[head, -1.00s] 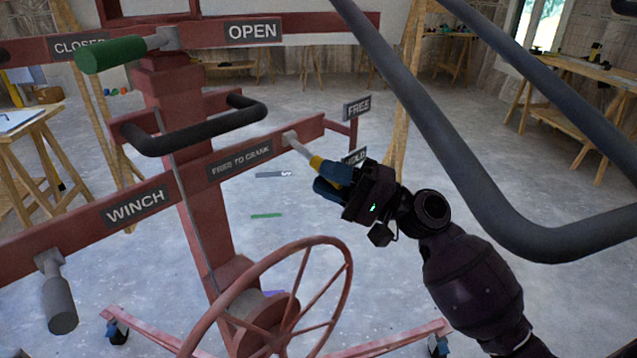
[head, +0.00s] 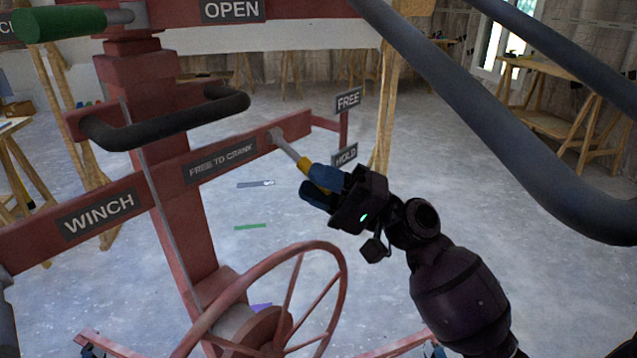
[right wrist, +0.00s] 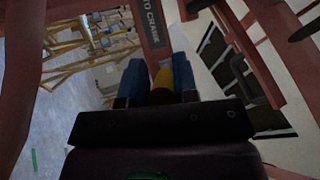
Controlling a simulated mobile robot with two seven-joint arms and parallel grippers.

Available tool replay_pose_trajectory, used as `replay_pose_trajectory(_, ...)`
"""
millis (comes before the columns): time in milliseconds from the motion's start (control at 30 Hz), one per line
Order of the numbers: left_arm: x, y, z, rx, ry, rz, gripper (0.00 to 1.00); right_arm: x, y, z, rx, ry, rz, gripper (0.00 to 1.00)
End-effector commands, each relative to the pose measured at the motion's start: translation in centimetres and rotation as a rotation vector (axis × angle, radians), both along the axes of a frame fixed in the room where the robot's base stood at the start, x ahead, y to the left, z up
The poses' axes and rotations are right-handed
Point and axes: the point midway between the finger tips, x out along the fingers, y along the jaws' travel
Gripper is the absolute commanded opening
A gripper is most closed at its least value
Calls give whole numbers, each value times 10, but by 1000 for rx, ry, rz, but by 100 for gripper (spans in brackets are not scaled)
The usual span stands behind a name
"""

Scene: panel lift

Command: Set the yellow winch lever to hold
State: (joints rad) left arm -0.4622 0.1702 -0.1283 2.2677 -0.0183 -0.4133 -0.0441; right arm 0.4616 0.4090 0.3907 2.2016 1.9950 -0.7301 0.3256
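The winch lever has a grey shaft and a yellow grip (head: 304,163). It runs from its pivot on the red frame's right end down and to the right. Its grip lies left of and slightly below the HOLD sign (head: 345,155), well below the FREE sign (head: 348,99). My right gripper (head: 316,184) has its blue fingers on both sides of the grip and looks shut on it. In the right wrist view, the yellow grip (right wrist: 162,80) sits between the blue fingers; its far end is hidden. My left gripper is not in view.
A red hand wheel (head: 335,285) stands low in front. A black handle (head: 170,128), a green handle (head: 70,23) and a WINCH label (head: 98,212) are on the red frame. Thick grey-blue bars cross the upper right. Wooden trestles stand behind on open floor.

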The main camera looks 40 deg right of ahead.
Motion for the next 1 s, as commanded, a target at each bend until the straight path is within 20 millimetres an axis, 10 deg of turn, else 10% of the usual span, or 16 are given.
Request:
replay_pose_trajectory(133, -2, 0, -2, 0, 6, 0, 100, 0, 0, -2, 1, 4, 0, 50)
replay_pose_trajectory(533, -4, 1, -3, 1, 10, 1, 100, -4, -6, -5, 2, 4, -3, 50)
replay_pose_trajectory(1000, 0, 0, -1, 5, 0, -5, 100, -50, -59, -37, 1, 5, -3, 50)
